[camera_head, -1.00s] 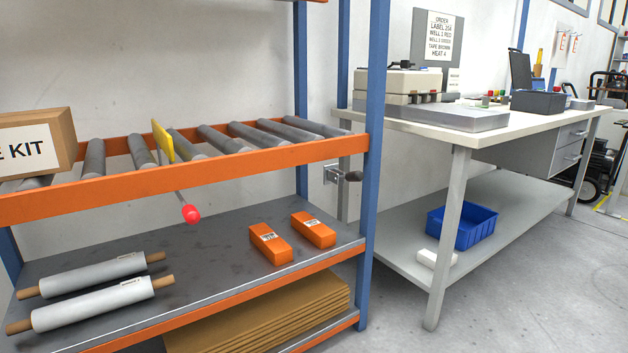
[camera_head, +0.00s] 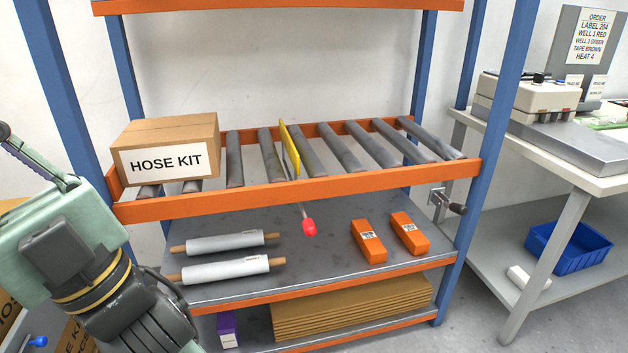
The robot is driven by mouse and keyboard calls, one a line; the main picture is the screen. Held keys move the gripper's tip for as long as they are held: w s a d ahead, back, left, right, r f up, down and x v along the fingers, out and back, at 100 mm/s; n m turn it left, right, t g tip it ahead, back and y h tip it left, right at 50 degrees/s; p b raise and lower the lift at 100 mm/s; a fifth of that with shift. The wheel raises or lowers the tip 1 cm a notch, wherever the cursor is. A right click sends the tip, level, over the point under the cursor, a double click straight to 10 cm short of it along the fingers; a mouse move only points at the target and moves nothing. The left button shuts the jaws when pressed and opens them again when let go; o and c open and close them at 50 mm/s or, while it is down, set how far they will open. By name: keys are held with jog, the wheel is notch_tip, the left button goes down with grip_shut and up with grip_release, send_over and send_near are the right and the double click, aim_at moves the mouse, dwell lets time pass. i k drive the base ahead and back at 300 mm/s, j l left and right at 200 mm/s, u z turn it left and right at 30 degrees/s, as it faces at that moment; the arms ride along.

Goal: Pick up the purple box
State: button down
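A purple box (camera_head: 228,330) with a white label on its lower front stands on the lowest shelf of the rack, left of a stack of brown cardboard sheets. It is small in the view and its top is close under the shelf above. My arm enters at the lower left of the head view, with a green link and dark grey joints. My gripper itself cannot be made out in this view.
The blue and orange rack holds a HOSE KIT carton (camera_head: 166,150) on rollers, two white rolls (camera_head: 226,268) and two orange boxes (camera_head: 368,241). Cardboard sheets (camera_head: 350,308) fill the bottom shelf's right. A red-ended lever (camera_head: 309,228) hangs below the rollers. A workbench (camera_head: 560,165) stands right.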

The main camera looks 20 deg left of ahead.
aim_at(226, 327)
jog(key=u, duration=1.15)
